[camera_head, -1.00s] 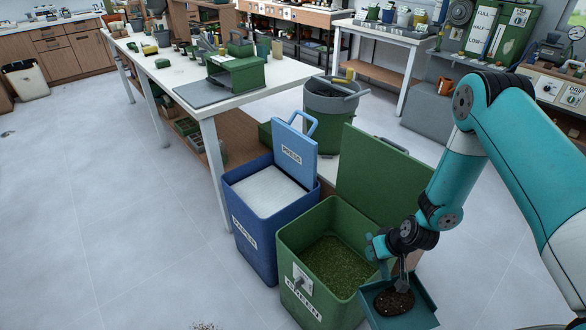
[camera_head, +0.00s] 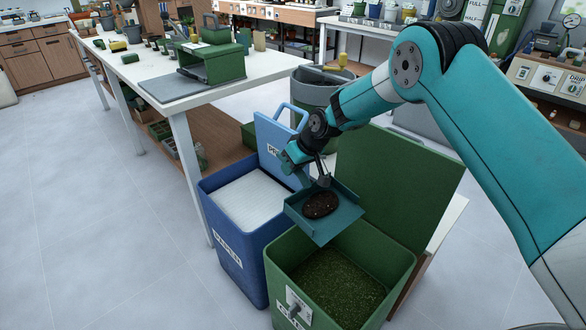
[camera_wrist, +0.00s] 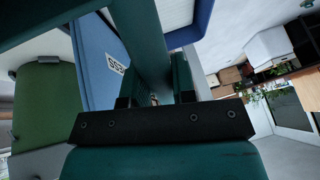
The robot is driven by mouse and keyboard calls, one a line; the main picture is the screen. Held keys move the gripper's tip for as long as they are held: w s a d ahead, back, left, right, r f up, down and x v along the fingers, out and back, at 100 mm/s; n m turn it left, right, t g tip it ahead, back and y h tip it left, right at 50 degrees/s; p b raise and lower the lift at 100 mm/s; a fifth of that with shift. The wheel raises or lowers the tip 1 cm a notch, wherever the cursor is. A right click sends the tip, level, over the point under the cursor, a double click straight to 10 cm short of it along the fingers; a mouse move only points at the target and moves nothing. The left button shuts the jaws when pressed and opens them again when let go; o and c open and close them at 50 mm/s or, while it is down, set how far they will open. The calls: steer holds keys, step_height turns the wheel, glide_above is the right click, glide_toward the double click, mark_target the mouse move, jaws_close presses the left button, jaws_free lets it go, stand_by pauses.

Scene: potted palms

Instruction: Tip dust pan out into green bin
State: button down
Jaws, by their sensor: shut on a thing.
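The dust pan (camera_head: 343,219) is a flat teal pan holding a dark clump of soil (camera_head: 321,204). My gripper (camera_head: 322,180) is shut on its handle and holds it above the back left part of the green bin (camera_head: 398,268). The pan looks roughly level, with the soil still on it. The green bin is open, its lid (camera_head: 405,185) standing up behind, with green-brown clippings inside (camera_head: 340,285). In the wrist view the teal handle (camera_wrist: 143,40) runs up from between my gripper's fingers (camera_wrist: 155,98); the soil is hidden there.
The blue paper bin (camera_head: 228,240) stands open at the left, close against the green bin, its blue lid (camera_head: 277,140) raised. A grey bucket (camera_head: 318,88) stands behind. A white workbench (camera_head: 262,68) is at the back left. Floor at the left is clear.

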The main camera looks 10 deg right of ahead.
mark_target(300, 172)
steer(key=s+d+t+y+b, duration=0.1)
steer(key=b, duration=0.2)
steer(key=shift+s+t, duration=0.2)
steer(key=shift+t, duration=0.1)
steer(key=s+t+b, duration=0.1)
steer(key=b, duration=0.1)
steer(key=s+d+r+t+y+b, duration=0.1)
steer(key=b, duration=0.1)
steer(key=s+d+r+t+y+b, duration=0.1)
steer(key=b, duration=0.1)
steer(key=shift+s+d+n+b, duration=0.2)
steer(key=shift+s+n+b, duration=0.1)
steer(key=shift+b, duration=0.1)
steer(key=s+d+r+t+y+b, duration=0.2)
steer(key=s+b, duration=0.3)
steer(key=b, duration=0.6)
steer(key=s+d+r+n+t+y+b, duration=0.1)
steer(key=s+d+r+t+y+b, duration=0.2)
steer(key=b, duration=0.8)
steer(key=s+d, duration=0.2)
steer(key=s, duration=0.1)
steer(key=shift+r+t+b, duration=0.3)
steer(key=shift+b, duration=0.1)
steer(key=shift+w+r+p, duration=0.1)
steer(key=shift+w+p, duration=0.05)
steer(key=shift+p, duration=0.15)
